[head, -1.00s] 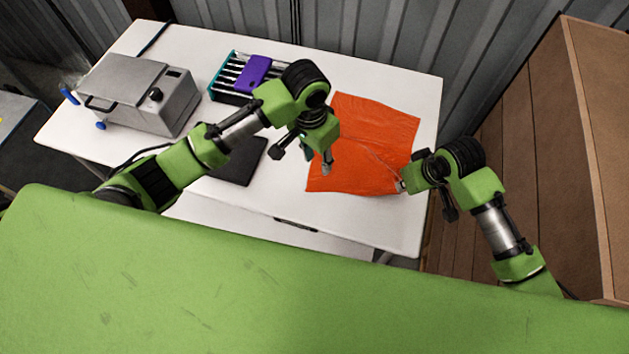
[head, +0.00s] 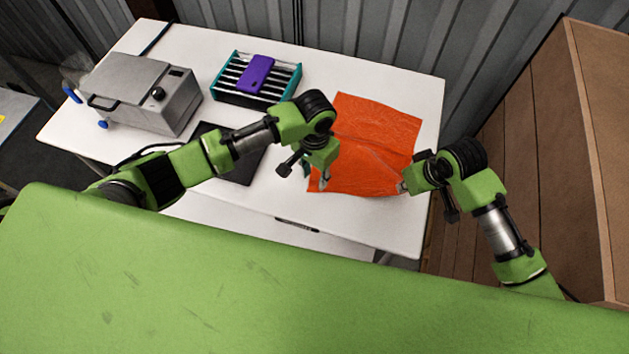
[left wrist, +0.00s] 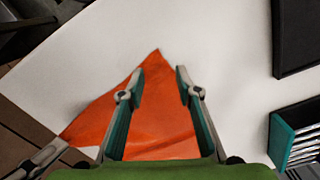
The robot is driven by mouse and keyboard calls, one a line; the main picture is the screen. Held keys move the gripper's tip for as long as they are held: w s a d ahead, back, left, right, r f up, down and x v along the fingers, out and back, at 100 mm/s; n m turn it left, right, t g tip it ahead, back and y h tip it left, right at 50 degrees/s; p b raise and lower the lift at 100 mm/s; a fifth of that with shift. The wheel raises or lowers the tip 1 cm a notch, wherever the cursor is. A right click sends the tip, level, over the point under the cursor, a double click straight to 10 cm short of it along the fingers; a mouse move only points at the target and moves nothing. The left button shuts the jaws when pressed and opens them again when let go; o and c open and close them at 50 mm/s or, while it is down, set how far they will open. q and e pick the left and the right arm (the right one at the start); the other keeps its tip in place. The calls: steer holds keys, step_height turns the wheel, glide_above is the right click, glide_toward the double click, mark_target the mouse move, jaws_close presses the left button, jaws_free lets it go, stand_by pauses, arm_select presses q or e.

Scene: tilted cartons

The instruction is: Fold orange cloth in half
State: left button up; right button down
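The orange cloth (head: 375,130) lies spread on the white table, with a crease running toward its near right corner. My left gripper (head: 324,184) is over its near left corner. In the left wrist view my left gripper (left wrist: 158,80) is open, its two fingers on either side of a pointed corner of the cloth (left wrist: 155,115); nothing is pinched. My right gripper (head: 402,187) is at the cloth's near right corner and looks shut on it; its fingertips are small in the head view. Part of it shows at the lower left of the left wrist view (left wrist: 45,158).
On the white table (head: 205,45) stand a grey metal box (head: 130,90) with a handle, a teal-edged rack (head: 228,92) with a purple item (head: 257,74) on it, and a flat black pad (head: 240,168). A large brown carton (head: 550,120) stands right of the table.

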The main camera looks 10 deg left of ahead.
arm_select(q)
steer(key=shift+f, duration=0.65)
steer(key=shift+f, duration=0.2)
jaws_close()
stand_by(1.0)
steer(key=shift+r, duration=2.55)
